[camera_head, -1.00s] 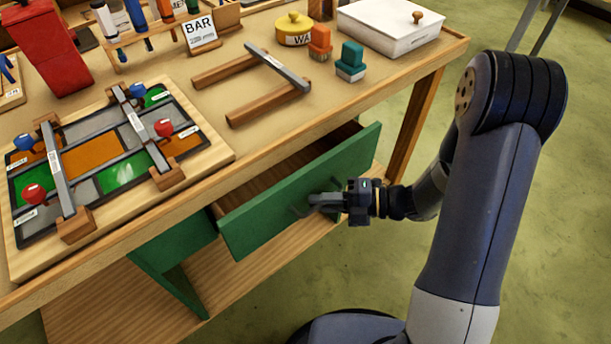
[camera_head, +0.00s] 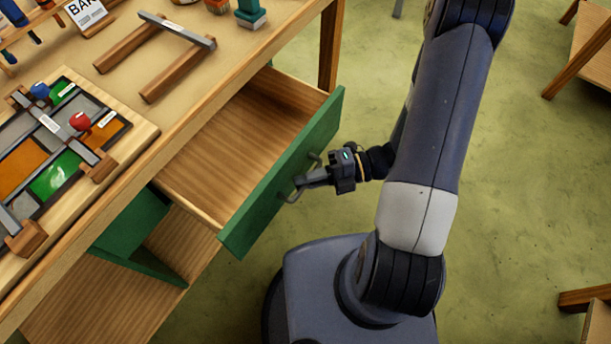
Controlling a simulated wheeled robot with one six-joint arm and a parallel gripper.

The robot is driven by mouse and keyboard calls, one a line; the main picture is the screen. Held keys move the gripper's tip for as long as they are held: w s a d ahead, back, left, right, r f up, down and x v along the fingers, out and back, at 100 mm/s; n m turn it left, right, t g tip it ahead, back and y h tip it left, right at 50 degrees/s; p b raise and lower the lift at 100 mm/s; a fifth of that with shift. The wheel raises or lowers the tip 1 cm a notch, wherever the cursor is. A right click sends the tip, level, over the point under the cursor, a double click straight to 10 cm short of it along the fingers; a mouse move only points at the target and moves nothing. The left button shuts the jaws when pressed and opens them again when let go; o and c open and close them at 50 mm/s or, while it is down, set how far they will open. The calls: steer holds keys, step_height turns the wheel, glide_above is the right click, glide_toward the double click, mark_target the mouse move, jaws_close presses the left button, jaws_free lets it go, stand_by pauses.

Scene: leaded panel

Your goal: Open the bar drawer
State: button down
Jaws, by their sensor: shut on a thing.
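The drawer with a green front (camera_head: 285,172) stands well out from under the workbench top. The visible part of its wooden inside (camera_head: 235,140) looks empty. Its grey bar handle (camera_head: 291,197) is on the green front. My gripper (camera_head: 303,182) is at the handle and shut on it, reaching in from the right. The fingers hide part of the handle.
On the workbench (camera_head: 185,108) lie a leaded panel on a board (camera_head: 140,138), a wooden frame with a metal bar (camera_head: 178,30), and a BAR sign (camera_head: 86,10). Green floor (camera_head: 520,190) is open to the right. Wooden furniture legs (camera_head: 590,297) stand at the right edge.

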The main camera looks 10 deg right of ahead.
steer(key=c, duration=1.5)
jaws_free()
steer(key=shift+d, duration=0.1)
steer(key=d, duration=0.3)
steer(key=d+r, duration=0.1)
steer(key=d, duration=0.3)
steer(key=w+d+p, duration=0.1)
steer(key=d, duration=0.2)
steer(key=shift+d+r, duration=0.2)
steer(key=shift+r, duration=0.05)
steer(key=a, duration=0.3)
steer(key=a+f, duration=0.1)
steer(key=a, duration=0.3)
steer(key=s+a+b, duration=0.1)
steer(key=a, duration=0.2)
steer(key=shift+a+f, duration=0.25)
steer(key=shift+a, duration=0.1)
steer(key=shift+w+a, duration=0.15)
steer(key=shift+w, duration=0.05)
